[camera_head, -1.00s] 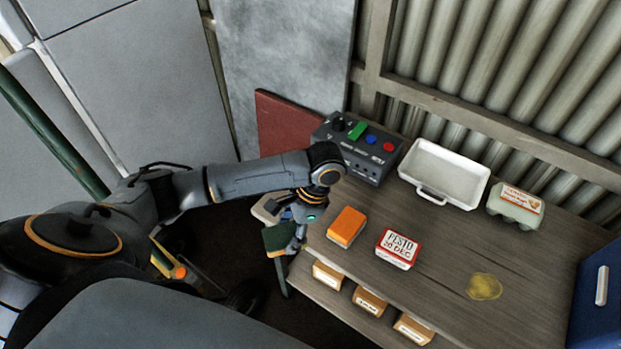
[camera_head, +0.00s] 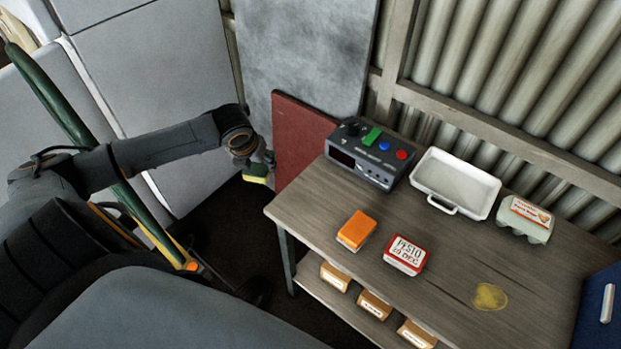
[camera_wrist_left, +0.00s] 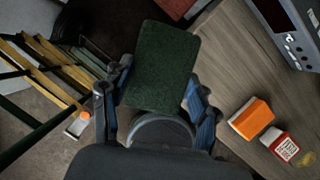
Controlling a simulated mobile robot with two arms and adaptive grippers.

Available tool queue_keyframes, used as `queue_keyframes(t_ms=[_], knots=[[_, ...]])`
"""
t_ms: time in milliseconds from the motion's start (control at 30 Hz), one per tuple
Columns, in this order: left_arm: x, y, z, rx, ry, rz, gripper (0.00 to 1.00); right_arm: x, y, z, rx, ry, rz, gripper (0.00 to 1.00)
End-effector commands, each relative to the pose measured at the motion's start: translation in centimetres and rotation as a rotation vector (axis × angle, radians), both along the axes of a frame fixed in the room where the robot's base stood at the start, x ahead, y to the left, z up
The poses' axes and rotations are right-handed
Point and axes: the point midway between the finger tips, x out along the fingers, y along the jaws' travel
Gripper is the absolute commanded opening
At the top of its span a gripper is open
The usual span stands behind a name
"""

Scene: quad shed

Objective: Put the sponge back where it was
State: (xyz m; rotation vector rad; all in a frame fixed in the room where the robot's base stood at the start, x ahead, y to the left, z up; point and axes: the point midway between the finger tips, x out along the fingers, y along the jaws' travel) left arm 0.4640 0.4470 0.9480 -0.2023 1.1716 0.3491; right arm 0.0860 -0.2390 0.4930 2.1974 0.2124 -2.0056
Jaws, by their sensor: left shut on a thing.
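The sponge (camera_head: 256,174), yellow with a dark green side, is in my left gripper (camera_head: 256,164), in the air off the left end of the wooden table. In the left wrist view the sponge's dark green face (camera_wrist_left: 162,66) fills the space between the two blue-grey fingers of the left gripper (camera_wrist_left: 150,98), which are shut on it. The wooden table (camera_head: 300,206) has a yellow stain (camera_head: 490,297) near its right front. My right gripper is not in view.
On the table are an orange block (camera_head: 357,230), a pesto box (camera_head: 405,255), a grey control box (camera_head: 372,155), a white tray (camera_head: 455,183) and an egg carton (camera_head: 526,219). Small boxes (camera_head: 375,304) stand on the lower shelf. A red panel (camera_head: 298,135) leans behind.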

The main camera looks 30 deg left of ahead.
Motion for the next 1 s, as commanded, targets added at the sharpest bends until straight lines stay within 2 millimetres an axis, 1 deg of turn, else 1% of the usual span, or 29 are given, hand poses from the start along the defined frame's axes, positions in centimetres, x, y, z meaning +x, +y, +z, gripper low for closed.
queue_keyframes(t_ms=[67,167,367,567,600,700,833,1000], knots=[[0.1,0.3,0.2,-0.001,0.002,-0.036,0.25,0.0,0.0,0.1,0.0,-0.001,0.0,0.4],[0.5,-0.4,0.0,-0.005,0.001,-0.059,0.25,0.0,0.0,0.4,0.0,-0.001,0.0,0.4],[1.9,-4.4,-1.5,-0.011,0.001,-0.063,0.25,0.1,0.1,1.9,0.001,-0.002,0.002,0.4],[3.6,-8.8,-3.5,-0.01,0.002,-0.062,0.25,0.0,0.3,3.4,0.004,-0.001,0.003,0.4],[3.7,-9.3,-4.8,-0.008,0.006,-0.059,0.25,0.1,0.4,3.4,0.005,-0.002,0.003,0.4],[4.2,-10.7,-6.7,-0.007,0.005,-0.058,0.25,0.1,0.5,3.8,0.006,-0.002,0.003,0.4],[4.7,-11.8,-8.3,-0.003,0.005,-0.059,0.25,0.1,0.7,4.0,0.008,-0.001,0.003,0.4],[5.0,-12.6,-9.4,-0.002,0.003,-0.06,0.25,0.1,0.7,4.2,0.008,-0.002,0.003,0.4]])
